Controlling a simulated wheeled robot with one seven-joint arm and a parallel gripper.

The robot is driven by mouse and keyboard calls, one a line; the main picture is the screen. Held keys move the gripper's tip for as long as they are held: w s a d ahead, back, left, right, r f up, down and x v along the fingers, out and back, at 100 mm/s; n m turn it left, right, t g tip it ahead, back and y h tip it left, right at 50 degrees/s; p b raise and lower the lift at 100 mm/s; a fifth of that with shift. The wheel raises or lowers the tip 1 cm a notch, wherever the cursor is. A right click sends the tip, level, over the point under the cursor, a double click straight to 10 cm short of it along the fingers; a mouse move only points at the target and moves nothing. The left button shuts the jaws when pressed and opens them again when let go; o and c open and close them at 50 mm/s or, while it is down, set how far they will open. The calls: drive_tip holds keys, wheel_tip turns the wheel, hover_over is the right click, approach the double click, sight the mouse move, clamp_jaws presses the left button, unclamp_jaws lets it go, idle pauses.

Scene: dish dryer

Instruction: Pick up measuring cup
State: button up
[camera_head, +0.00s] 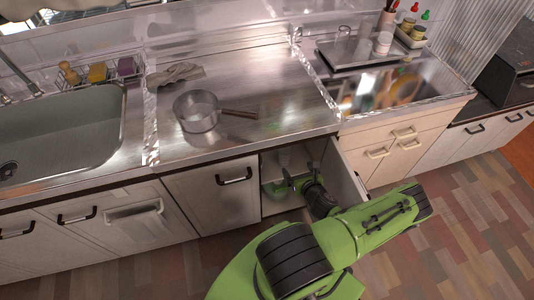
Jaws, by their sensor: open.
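My green arm reaches low into an open cabinet under the counter. My dark gripper (288,180) is at the cabinet opening, with its jaws open and nothing seen between them. Inside the cabinet, a small pale, clear vessel (284,157) stands behind and just above the gripper in the picture; it may be the measuring cup, but it is too small to tell. A greenish bowl-like thing (273,190) is lower, to the left of the gripper and partly hidden by it. I cannot tell whether the gripper touches either.
The open cabinet door (346,184) stands right of my wrist. The counter edge is above the opening. A saucepan (196,112) and a cloth (175,75) lie on the steel counter (265,80). The sink (55,130) is at left, and a tray (338,58) with glasses is at upper right.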

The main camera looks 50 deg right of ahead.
drive_tip(key=b, duration=0.6)
approach(286, 152)
drive_tip(key=w, duration=0.2)
drive_tip(key=w+d, duration=0.1)
drive_tip(key=w, duration=0.2)
drive_tip(key=shift+w+d, duration=0.35)
drive_tip(key=shift+d, duration=0.05)
drive_tip(key=shift+r, duration=0.1)
drive_tip(key=c, duration=1.4)
